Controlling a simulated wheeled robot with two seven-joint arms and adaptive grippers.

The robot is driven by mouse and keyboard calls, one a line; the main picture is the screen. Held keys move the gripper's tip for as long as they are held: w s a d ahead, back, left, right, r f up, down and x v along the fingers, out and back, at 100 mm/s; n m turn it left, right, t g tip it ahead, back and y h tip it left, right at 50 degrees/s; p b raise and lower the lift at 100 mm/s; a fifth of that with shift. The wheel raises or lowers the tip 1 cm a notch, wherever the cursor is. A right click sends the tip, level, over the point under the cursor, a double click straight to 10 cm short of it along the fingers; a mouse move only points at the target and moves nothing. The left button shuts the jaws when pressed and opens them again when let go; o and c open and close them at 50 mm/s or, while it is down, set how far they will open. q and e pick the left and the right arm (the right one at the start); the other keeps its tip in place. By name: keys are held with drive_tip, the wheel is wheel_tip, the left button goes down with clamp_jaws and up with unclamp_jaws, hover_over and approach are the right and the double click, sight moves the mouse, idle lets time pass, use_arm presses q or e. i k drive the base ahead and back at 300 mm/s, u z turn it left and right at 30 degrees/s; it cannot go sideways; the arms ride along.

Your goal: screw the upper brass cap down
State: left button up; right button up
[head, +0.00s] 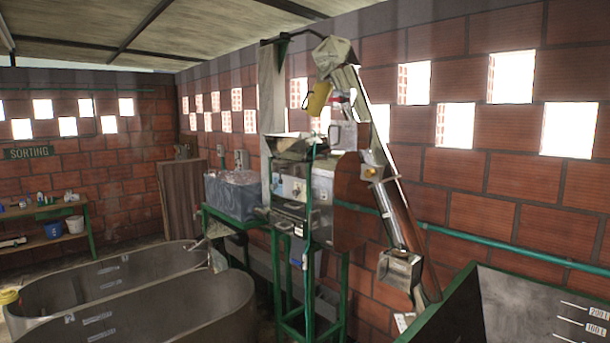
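A small brass-coloured round piece (371,172) shows on a fitting partway up the slanted elevator tube (387,212). It looks like the brass cap, but it is too small to tell how far it is screwed down. The elevator rises from a metal box (400,268) at the lower right to a grey metal head (333,52) at the top. Neither of my grippers is in view.
The pulper (300,185) stands on a green frame (340,290) left of the elevator. Two large grey tubs (180,312) fill the lower left. A green-rimmed tank (500,310) takes up the lower right. A yellow container (318,98) hangs near the elevator's top.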

sight(369, 173)
drive_tip(key=u, duration=0.5)
drive_tip(key=i, duration=1.65)
drive_tip(key=z, duration=0.4)
